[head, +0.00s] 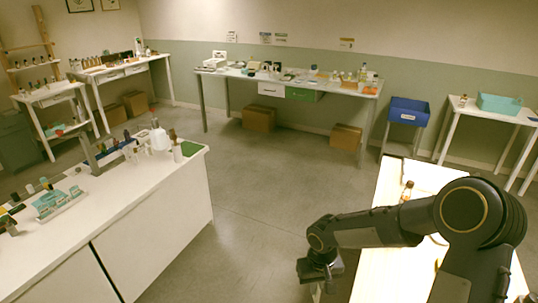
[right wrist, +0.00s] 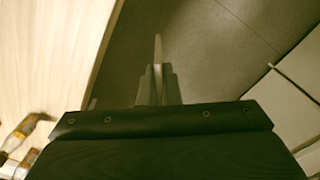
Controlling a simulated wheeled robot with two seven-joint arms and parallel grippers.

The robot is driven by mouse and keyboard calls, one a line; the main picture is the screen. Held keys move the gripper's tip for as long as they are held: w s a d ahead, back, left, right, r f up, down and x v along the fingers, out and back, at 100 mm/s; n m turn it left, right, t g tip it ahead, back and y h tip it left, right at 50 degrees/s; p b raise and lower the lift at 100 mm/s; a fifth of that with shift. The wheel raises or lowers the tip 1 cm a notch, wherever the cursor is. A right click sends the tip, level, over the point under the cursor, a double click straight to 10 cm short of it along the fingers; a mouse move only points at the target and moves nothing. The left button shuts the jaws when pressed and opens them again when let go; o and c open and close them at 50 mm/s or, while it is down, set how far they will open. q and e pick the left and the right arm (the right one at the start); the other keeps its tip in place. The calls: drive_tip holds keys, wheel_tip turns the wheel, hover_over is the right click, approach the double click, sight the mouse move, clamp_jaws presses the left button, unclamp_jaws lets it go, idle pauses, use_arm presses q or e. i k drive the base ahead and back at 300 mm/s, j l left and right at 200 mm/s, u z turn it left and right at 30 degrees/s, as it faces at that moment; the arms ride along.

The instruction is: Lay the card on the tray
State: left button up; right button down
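My right gripper (head: 321,272) hangs low, off the left edge of the light wooden table, over the floor. In the right wrist view its fingers (right wrist: 158,86) are close together around a thin pale strip, which looks like the card (right wrist: 158,48) seen edge-on and sticks out past the fingertips. The card's face is hidden. A flat white thing (head: 432,175) lies at the far end of the wooden table; I cannot tell whether it is the tray. My left gripper is not in view.
The wooden table (head: 385,270) is on the right, with an amber bottle (head: 407,191) on it, partly behind my arm. Bottles (right wrist: 24,132) show beside the gripper in the wrist view. A white counter (head: 130,205) with bottles stands left. Open floor (head: 260,215) lies between.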

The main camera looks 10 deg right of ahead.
sight(436, 180)
drive_tip(key=j+u, duration=0.1)
drive_tip(key=u, duration=0.75)
drive_tip(key=j+u, duration=0.1)
drive_tip(key=u, duration=0.3)
drive_tip(key=i+j+z, duration=0.1)
drive_tip(key=i, duration=0.25)
drive_tip(key=i+j+z, duration=0.1)
drive_tip(key=i, duration=0.2)
drive_tip(key=i+l+z, duration=0.25)
drive_tip(key=z, duration=0.2)
drive_tip(key=i+z, duration=1.3)
drive_tip(key=i+l+z, duration=0.1)
drive_tip(key=i+z, duration=0.25)
drive_tip(key=i, duration=0.7)
drive_tip(key=i+j+z, duration=0.15)
drive_tip(key=i+z, duration=0.2)
drive_tip(key=i, duration=0.7)
drive_tip(key=i+z, duration=0.85)
drive_tip(key=i+j+z, duration=0.3)
drive_tip(key=i+z, duration=0.4)
drive_tip(key=z, duration=0.15)
